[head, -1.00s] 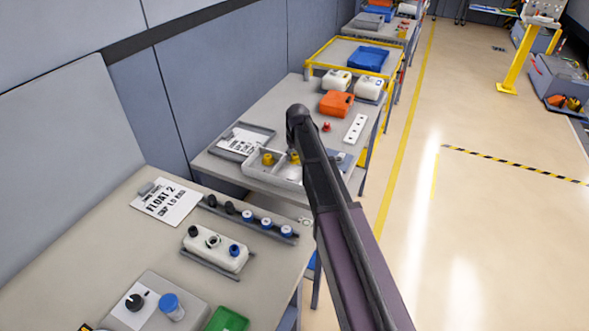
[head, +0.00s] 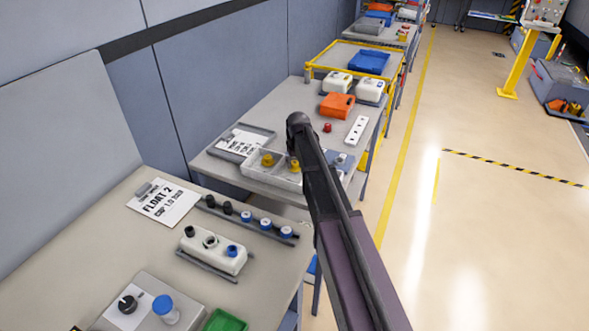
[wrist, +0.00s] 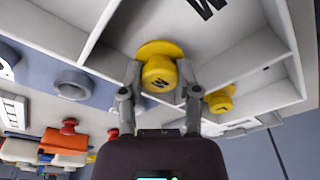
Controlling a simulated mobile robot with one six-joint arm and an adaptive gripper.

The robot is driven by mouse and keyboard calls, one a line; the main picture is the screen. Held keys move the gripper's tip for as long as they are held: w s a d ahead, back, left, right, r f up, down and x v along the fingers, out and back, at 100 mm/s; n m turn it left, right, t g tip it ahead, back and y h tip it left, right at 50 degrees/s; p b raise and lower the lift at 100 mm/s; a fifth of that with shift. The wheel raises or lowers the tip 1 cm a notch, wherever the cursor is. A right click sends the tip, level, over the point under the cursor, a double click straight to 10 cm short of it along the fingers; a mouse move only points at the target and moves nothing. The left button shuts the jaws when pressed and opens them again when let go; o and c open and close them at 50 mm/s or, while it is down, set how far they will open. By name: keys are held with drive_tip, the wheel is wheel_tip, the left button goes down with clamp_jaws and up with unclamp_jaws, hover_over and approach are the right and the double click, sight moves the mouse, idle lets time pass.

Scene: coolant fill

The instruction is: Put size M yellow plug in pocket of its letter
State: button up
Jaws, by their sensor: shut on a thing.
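My gripper (wrist: 160,78) is shut on a yellow plug (wrist: 159,77) marked with a letter that reads as M, with a wide flange on its far side. In the wrist view the plug is in front of a pocket of the light grey tray (wrist: 282,75), whose floor has a large letter, an M seen upside down. I cannot tell whether the flange touches the floor. In the head view the held plug (head: 294,164) shows beside my arm, over the tray (head: 257,176). Another yellow plug (wrist: 220,98) sits in a neighbouring pocket; it also shows in the head view (head: 267,159).
A sign (head: 241,144) lies left of the tray. A red knob (head: 327,127), an orange case (head: 337,105) and a white strip (head: 356,130) stand behind it. A blue-grey block with round fittings (wrist: 72,82) is close beside the tray.

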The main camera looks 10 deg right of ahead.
sight(297, 171)
drive_tip(key=shift+f, duration=0.45)
drive_tip(key=o, duration=0.5)
wheel_tip(297, 171, up, 12)
drive_tip(key=s+p, duration=0.1)
drive_tip(key=p, duration=1)
drive_tip(key=shift+s+d+p, duration=0.15)
drive_tip(key=shift+s+p, duration=0.2)
drive_tip(key=shift+s, duration=0.05)
drive_tip(key=shift+s, duration=0.1)
idle(0.6)
drive_tip(key=s+m+g, duration=0.1)
drive_tip(key=s, duration=2.6)
drive_tip(key=shift+a+m+g, duration=0.2)
drive_tip(key=shift+m+g, duration=0.2)
